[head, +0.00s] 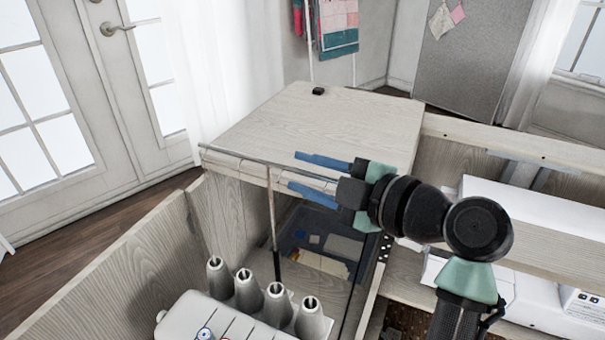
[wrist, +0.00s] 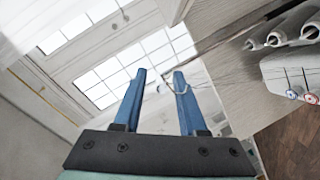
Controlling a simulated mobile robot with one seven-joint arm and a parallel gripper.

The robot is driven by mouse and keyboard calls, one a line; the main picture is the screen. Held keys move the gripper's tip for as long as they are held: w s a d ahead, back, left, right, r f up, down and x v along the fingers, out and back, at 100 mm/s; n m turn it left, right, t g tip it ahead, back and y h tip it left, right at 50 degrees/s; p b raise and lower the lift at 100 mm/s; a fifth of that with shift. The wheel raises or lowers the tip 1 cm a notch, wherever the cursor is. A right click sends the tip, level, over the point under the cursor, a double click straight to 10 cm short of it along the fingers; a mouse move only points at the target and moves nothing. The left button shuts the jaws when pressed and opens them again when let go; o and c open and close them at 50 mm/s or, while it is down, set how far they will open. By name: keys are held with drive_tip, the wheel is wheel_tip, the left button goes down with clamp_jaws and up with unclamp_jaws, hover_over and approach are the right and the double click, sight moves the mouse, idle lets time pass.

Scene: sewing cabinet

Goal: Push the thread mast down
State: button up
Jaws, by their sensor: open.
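The thread mast (head: 273,215) is a thin upright pole inside the wooden cabinet, behind the row of grey cones, with a long thin crossbar (head: 235,154) at its top. The mast stands tall, its top near the height of the cabinet's top board. My gripper (head: 294,170) is open and empty, its two blue fingers pointing left near the crossbar's right part. In the wrist view, a thin rod with a wire loop (wrist: 176,88) lies by the right finger of my gripper (wrist: 158,74). I cannot tell whether they touch.
Several grey cones (head: 248,291) stand on a white machine (head: 190,312) below the mast. The cabinet's wooden top (head: 310,125) lies behind, with a small black object (head: 318,91) on it. A second white machine (head: 545,225) is at right. A blue-grey bin (head: 300,230) sits lower behind the pole.

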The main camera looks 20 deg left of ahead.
drive_tip(key=shift+w+a+f, duration=0.1)
drive_tip(key=shift+w+a, duration=0.1)
drive_tip(key=shift+a, duration=0.35)
clamp_jaws()
idle(1.1)
